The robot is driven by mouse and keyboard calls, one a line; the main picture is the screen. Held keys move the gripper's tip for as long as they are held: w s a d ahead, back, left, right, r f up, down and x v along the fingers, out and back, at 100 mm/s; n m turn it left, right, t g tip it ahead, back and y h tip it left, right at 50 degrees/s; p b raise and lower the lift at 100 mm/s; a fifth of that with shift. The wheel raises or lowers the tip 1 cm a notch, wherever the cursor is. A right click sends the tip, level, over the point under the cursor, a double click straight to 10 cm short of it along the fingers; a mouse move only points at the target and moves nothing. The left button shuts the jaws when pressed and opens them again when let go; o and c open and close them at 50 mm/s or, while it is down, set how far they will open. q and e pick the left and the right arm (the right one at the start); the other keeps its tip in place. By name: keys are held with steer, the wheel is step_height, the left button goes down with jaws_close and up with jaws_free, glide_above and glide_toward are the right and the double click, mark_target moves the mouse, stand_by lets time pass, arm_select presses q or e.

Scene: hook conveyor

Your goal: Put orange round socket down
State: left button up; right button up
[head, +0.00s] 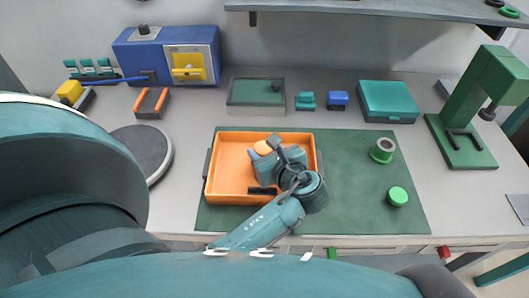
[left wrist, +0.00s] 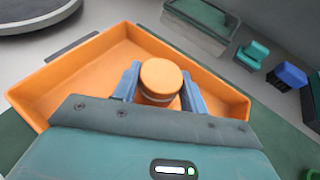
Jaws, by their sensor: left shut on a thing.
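The orange round socket (left wrist: 160,76) is between the blue fingers of my left gripper (left wrist: 160,85) in the left wrist view. In the head view the socket (head: 262,147) shows partly at the far side of my left gripper (head: 264,158), which hides the rest of it. The gripper is shut on the socket, over the orange tray (head: 230,188). I cannot tell whether the socket touches the tray floor. The tray (left wrist: 60,75) also shows around the gripper in the left wrist view. My right gripper is not in view.
The tray lies on a green mat (head: 350,200). Green round parts (head: 382,150) (head: 397,196) stand to its right. A grey round plate (head: 145,150) is on the left. A teal box (head: 388,100), a blue machine (head: 165,60) and a green press (head: 470,120) stand around the bench.

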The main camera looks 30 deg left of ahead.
arm_select(q)
steer(key=shift+f, duration=0.45)
steer(key=o, duration=1.3)
steer(key=shift+f, duration=0.15)
